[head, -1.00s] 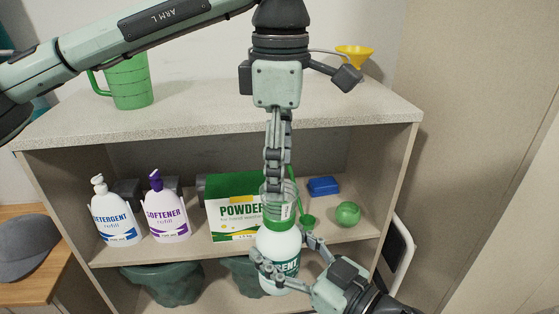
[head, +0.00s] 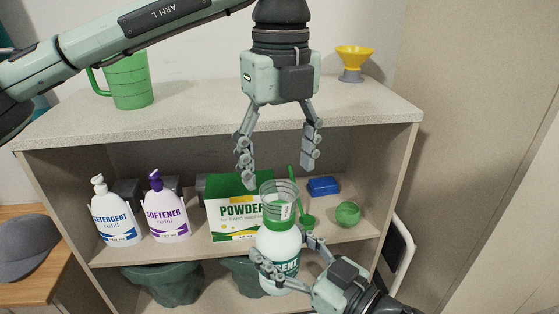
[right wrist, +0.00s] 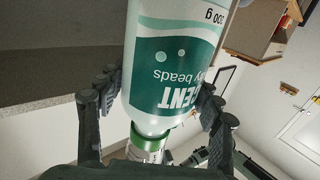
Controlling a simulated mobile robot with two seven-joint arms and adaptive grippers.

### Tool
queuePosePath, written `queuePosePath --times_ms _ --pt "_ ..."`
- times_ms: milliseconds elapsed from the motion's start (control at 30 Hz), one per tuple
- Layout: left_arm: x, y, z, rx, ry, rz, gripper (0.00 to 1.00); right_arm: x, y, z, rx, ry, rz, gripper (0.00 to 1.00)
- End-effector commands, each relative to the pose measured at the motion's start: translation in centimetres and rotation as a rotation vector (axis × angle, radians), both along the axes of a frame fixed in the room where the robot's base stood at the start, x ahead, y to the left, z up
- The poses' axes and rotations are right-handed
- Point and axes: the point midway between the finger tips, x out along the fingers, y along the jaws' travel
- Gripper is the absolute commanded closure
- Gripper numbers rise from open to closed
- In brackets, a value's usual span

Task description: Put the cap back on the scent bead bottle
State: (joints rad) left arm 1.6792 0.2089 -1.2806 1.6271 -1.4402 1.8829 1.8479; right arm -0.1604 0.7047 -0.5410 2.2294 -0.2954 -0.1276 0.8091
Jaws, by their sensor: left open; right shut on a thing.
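The scent bead bottle (head: 277,246) is white with a green label and is held roughly upright in front of the shelf. My right gripper (head: 283,250) is shut on its body; the right wrist view shows the fingers on either side of the bottle (right wrist: 160,60). The clear cap (head: 279,192) sits on top of the bottle at the green collar (head: 278,213). I cannot tell how tightly it is seated. My left gripper (head: 279,172) is open and empty just above the cap, its fingers spread to either side.
The shelf holds a detergent bottle (head: 115,213), a softener bottle (head: 165,210), a powder box (head: 232,216), a blue block (head: 323,186) and a green ball (head: 347,214). A green jug (head: 130,82) and a yellow funnel (head: 353,58) stand on the top board (head: 200,107).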

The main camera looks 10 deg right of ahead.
Motion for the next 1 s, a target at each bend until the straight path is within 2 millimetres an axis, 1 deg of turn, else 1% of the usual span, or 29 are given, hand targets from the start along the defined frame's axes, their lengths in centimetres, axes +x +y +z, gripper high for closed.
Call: queuePosePath --times_ms 133,367,467,567,900,1000 --pt "0.0 0.0 0.0 0.000 0.000 0.036 0.29 0.0 0.0 0.2 0.001 -0.003 0.001 1.00" --pt "0.0 0.0 0.0 0.000 0.000 0.035 0.29 0.0 0.0 0.2 0.001 -0.003 0.001 1.00" --pt "0.0 0.0 -0.3 0.001 0.000 0.034 0.29 0.0 0.0 0.2 0.001 -0.003 0.001 1.00" --pt "0.0 0.1 -1.3 0.001 0.002 0.034 0.29 0.0 0.0 0.1 0.001 -0.003 0.001 1.00" --pt "0.0 0.1 -6.3 0.002 0.001 0.034 0.29 0.0 0.0 0.2 0.001 -0.003 0.001 1.00" --pt "0.0 0.1 -7.3 0.000 0.002 0.034 0.29 0.0 0.0 0.2 0.001 -0.003 0.001 1.00"
